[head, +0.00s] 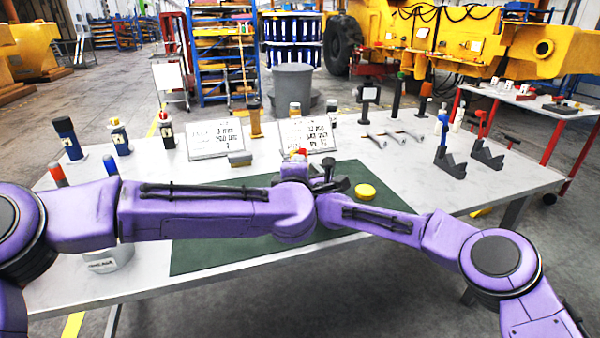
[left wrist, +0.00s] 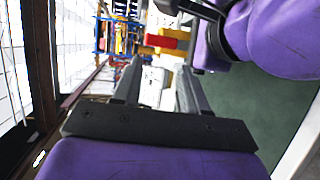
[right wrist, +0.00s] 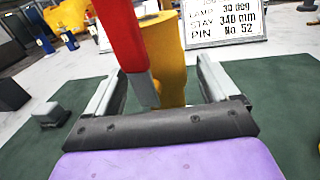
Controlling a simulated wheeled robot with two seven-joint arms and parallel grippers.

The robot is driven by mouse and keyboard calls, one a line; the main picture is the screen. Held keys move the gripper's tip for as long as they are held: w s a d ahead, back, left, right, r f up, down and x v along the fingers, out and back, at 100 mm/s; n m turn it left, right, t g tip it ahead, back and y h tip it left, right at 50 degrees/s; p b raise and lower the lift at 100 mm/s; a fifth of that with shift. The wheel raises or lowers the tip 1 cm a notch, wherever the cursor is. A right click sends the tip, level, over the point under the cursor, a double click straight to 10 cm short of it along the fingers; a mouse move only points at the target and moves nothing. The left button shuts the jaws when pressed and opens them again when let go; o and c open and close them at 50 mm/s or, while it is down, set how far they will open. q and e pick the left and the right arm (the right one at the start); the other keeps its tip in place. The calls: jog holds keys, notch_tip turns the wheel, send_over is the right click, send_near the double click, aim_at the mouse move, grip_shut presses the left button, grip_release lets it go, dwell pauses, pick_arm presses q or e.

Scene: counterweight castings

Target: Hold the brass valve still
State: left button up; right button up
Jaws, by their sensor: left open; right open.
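The brass valve (right wrist: 168,60) has a brass-yellow body and a red lever (right wrist: 125,40). In the right wrist view it stands between the spread fingers of my open right gripper (right wrist: 157,80); whether a finger touches it, I cannot tell. In the left wrist view the valve's red part (left wrist: 166,41) shows just beyond the fingertips of my open left gripper (left wrist: 159,68). In the head view only a bit of its red top (head: 300,152) shows above my purple wrists, which hide most of the valve and the left gripper. My right gripper is partly visible there (head: 328,175).
A yellow round piece (head: 365,191) lies on the green mat (head: 205,252) right of the grippers. Two sign boards (head: 216,139) (head: 306,135) stand behind. Bottles (head: 119,137) stand at left, and metal brackets (head: 450,158) at right. The table's right front is clear.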

jog(key=shift+w+a, duration=0.2)
jog(key=shift+w, duration=0.3)
